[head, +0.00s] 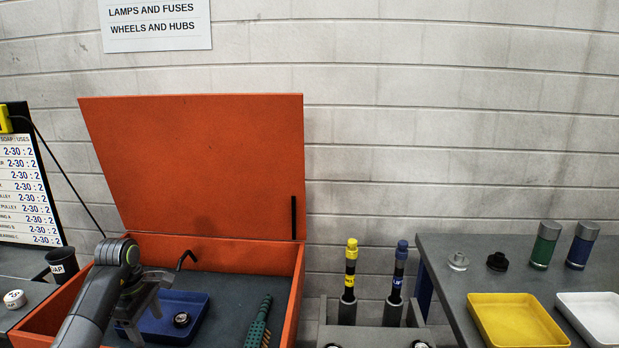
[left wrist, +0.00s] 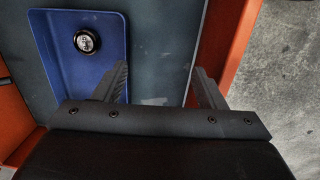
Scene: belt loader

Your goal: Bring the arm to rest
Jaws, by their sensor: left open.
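My left arm comes in from the left in the head view, and its gripper (head: 140,308) is over the open orange box (head: 200,165), in front of the blue tray (head: 197,305). In the left wrist view the left gripper (left wrist: 165,88) is open, its two fingers apart with nothing between them but the dark box floor (left wrist: 160,45). The blue tray (left wrist: 60,28) lies beside the left finger there, with a small round black part (left wrist: 87,40) in it. My right gripper is in neither view.
A green tool (head: 258,322) lies in the box. Yellow-banded (head: 350,268) and blue-banded (head: 398,270) rods stand in holders to the right. The right table (head: 455,280) bears a yellow tray (head: 515,320), a white tray (head: 597,318) and several small parts. A black cup (head: 62,264) stands left.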

